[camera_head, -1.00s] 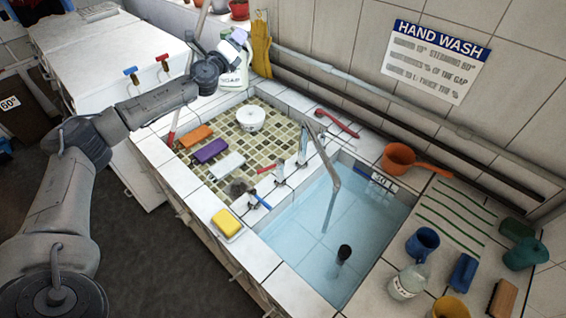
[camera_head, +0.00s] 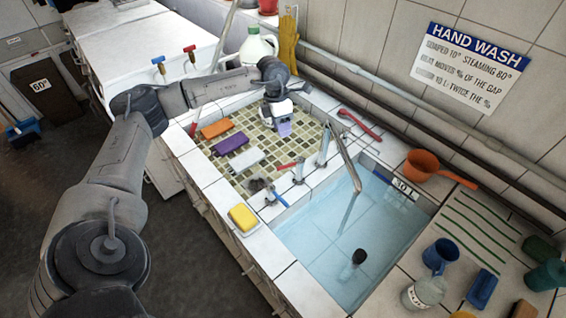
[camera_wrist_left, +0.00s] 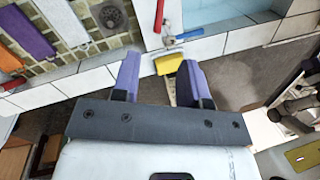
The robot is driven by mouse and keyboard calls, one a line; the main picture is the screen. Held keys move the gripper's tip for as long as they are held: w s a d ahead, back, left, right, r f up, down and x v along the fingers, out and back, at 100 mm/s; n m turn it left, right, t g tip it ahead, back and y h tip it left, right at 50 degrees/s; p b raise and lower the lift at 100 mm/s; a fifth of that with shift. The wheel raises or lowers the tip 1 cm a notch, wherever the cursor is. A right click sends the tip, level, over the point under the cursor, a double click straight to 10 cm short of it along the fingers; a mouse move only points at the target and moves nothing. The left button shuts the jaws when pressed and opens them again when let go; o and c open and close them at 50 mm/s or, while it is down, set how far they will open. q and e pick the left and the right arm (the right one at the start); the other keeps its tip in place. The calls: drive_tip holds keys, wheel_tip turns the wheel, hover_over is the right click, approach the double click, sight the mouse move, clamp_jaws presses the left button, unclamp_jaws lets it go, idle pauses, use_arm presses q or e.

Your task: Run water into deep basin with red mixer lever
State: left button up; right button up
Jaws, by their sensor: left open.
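The red mixer lever (camera_head: 290,165) lies beside the blue lever (camera_head: 275,195) on the tiled divider. In the left wrist view, the red lever (camera_wrist_left: 160,15) is beyond the fingers, near the blue lever (camera_wrist_left: 195,33). A metal spout (camera_head: 350,165) reaches over the deep basin (camera_head: 400,204), which has a bluish interior. A thin streak shows below the spout; I cannot tell whether it is running water or a reflection. My left gripper (camera_head: 284,127) is open and empty above the mosaic shallow basin, apart from the lever. My right gripper is out of view.
Orange, purple (camera_head: 230,144) and white blocks lie in the shallow basin. A yellow sponge (camera_head: 243,217) is on the front ledge. A red-handled tool (camera_head: 360,125) and orange scoop (camera_head: 425,165) lie behind. A jug (camera_head: 258,48) stands behind my gripper.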

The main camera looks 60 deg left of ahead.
sight(290, 165)
use_arm(q)
drive_tip(key=shift+n+g, duration=0.3)
drive_tip(key=shift+g, duration=0.1)
drive_tip(key=p+x, duration=0.1)
drive_tip(key=x, duration=0.3)
drive_tip(key=p+x, duration=0.1)
drive_tip(key=x, duration=0.3)
drive_tip(key=s+p+x, duration=0.1)
drive_tip(key=x, duration=0.3)
drive_tip(key=shift+f+p, duration=0.3)
drive_tip(key=shift+f, duration=0.05)
drive_tip(key=shift+s+f, duration=0.1)
drive_tip(key=shift+f, duration=0.5)
drive_tip(key=shift+c, duration=0.5)
clamp_jaws()
